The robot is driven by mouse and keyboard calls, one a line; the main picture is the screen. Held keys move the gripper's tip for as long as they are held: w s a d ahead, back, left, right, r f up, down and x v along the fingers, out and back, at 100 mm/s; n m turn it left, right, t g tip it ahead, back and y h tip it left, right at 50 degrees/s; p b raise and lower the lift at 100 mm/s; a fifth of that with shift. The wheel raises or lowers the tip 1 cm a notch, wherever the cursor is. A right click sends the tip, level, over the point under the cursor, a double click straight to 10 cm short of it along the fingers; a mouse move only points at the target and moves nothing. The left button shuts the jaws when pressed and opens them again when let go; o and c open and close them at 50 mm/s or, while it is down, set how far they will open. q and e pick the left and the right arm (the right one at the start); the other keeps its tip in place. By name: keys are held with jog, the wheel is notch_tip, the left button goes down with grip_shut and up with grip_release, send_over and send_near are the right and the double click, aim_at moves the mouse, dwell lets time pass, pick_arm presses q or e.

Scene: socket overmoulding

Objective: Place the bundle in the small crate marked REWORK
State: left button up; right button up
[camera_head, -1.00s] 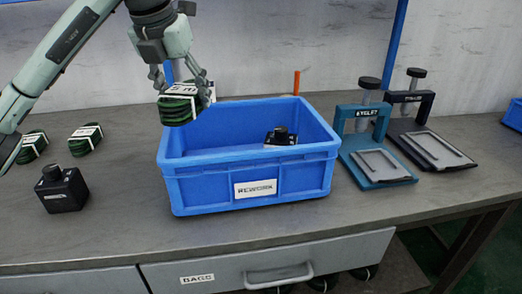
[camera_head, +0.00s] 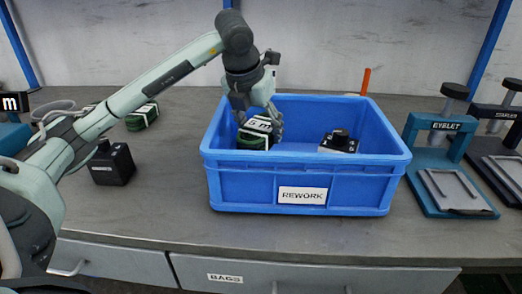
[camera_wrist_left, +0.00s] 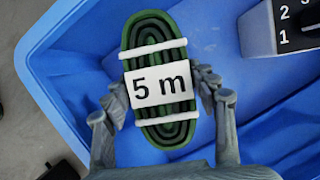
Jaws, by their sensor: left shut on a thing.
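The bundle (camera_head: 254,137) is a dark green coil with white bands and a white label. In the left wrist view the bundle (camera_wrist_left: 161,118) reads "5 m". My left gripper (camera_head: 258,125) is shut on it, with a finger on each side. It holds the bundle inside the left part of the blue crate (camera_head: 240,185), whose front label reads REWORK. The front wall may hide the bundle's lower edge, and I cannot tell whether it touches the floor. The crate's blue wall also shows in the left wrist view (camera_wrist_left: 45,70). My right gripper is not in view.
A black block with a knob (camera_head: 339,142) sits in the crate's right part. Another black block (camera_head: 111,164) and a green bundle (camera_head: 142,117) stand on the table at left. A teal EYELET press (camera_head: 445,165) and a dark press (camera_head: 500,140) stand at right.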

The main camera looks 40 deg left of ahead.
aim_at(255, 130)
pick_arm(q)
jog(key=shift+f, duration=2.55)
jog(key=shift+f, duration=0.15)
jog(key=o, duration=1.3)
jog(key=shift+c, duration=0.2)
jog(key=v, duration=1.2)
